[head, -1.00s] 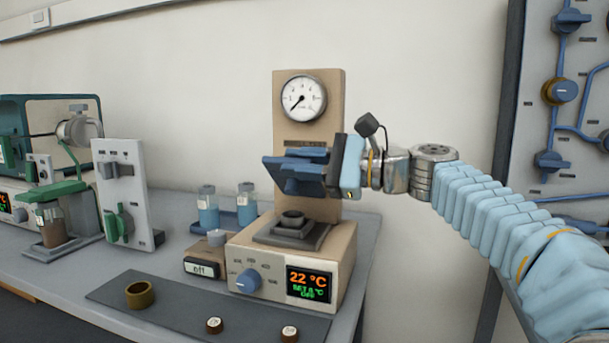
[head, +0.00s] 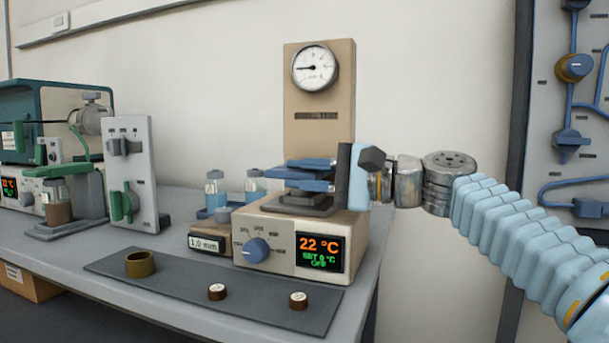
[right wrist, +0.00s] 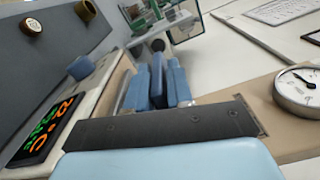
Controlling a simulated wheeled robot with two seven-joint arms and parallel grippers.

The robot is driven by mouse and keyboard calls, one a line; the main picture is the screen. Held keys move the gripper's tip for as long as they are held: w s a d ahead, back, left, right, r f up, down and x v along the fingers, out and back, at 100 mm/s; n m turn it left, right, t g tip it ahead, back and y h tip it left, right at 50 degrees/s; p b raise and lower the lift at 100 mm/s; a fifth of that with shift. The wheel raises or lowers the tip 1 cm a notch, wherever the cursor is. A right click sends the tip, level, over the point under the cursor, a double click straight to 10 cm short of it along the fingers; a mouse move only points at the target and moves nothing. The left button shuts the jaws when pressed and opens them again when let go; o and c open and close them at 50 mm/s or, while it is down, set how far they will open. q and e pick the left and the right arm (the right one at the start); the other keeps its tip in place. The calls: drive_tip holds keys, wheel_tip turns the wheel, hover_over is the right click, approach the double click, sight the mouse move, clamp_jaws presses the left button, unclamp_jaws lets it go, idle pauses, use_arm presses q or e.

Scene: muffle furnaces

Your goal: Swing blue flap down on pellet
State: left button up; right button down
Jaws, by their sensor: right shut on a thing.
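The blue flap (head: 279,173) lies low and nearly level over the dark stepped seat (head: 300,205) on top of the beige tester. My right gripper (head: 298,174) reaches in from the right, with its blue fingers around the flap and shut on it. In the right wrist view the flap (right wrist: 157,80) shows as a blue strip between the fingers. The pellet is not visible; the flap and fingers cover the top of the seat. I cannot tell whether the flap touches what is under it. My left gripper is not in view.
The beige tester (head: 277,235) has a knob, a display and a dial gauge (head: 315,68). A small readout (head: 205,243) reads 1.0 mm. In front, a dark mat (head: 180,285) holds a brass ring (head: 140,264) and two small pieces. Blue-filled vials (head: 215,192) stand behind.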

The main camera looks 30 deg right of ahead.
drive_tip(key=shift+f, duration=0.45)
drive_tip(key=c, duration=1.4)
unclamp_jaws()
drive_tip(key=shift+d, duration=0.1)
drive_tip(key=p+v, duration=0.1)
drive_tip(key=v, duration=1.2)
drive_tip(key=shift+s+d+r, duration=0.15)
drive_tip(key=shift+s+d, duration=0.05)
drive_tip(key=shift+s, duration=0.2)
